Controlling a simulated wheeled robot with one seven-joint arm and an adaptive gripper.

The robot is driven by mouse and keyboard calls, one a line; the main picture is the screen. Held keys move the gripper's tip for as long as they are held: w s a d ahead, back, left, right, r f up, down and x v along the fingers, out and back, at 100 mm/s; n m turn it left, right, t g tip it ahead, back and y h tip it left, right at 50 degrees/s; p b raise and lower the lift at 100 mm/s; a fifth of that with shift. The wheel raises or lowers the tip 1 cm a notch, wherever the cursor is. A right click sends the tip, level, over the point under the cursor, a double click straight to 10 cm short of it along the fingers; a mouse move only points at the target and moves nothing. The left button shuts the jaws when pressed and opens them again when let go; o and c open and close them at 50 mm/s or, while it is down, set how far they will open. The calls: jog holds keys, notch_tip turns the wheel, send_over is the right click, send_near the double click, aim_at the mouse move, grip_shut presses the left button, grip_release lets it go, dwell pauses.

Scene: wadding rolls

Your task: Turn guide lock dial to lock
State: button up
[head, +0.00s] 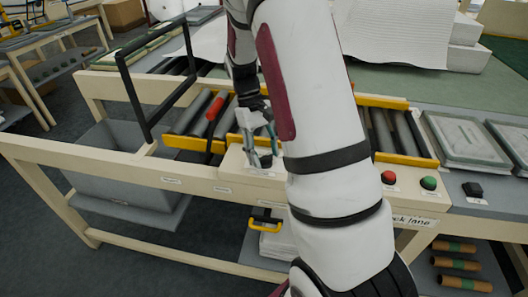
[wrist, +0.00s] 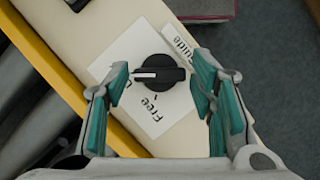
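The guide lock dial (wrist: 160,75) is a black round knob with a raised bar and a white pointer mark that points left in the wrist view. It sits on a white plate (wrist: 168,122) with the word "Free" below the knob. Another word at the left is mostly hidden by a finger. In the head view my gripper (head: 262,148) is over the cream bench panel, partly behind my arm.
Roller conveyor sections (head: 190,118) with yellow rails run behind the panel. A black upright frame (head: 128,80) and a red-gripped lever (head: 215,108) stand to the left. Red (head: 388,177) and green (head: 429,183) buttons are to the right.

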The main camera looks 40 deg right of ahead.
jog(key=shift+r, duration=0.1)
jog(key=v, duration=1.2)
jog(key=shift+s, duration=0.1)
dwell(0.3)
jog(key=s+a+r+t, duration=0.5)
jog(key=s+a+r, duration=0.4)
jog(key=a+r, duration=0.15)
jog(key=s+a+t, duration=0.2)
jog(key=s+a, duration=0.2)
jog(key=s, duration=0.2)
jog(key=s+a+f+t, duration=0.1)
jog(key=s+a+t, duration=0.1)
jog(key=s+a, duration=0.2)
jog(key=shift+s+f+n, duration=0.25)
jog(key=shift+s+n, duration=0.05)
jog(key=shift+s, duration=0.85)
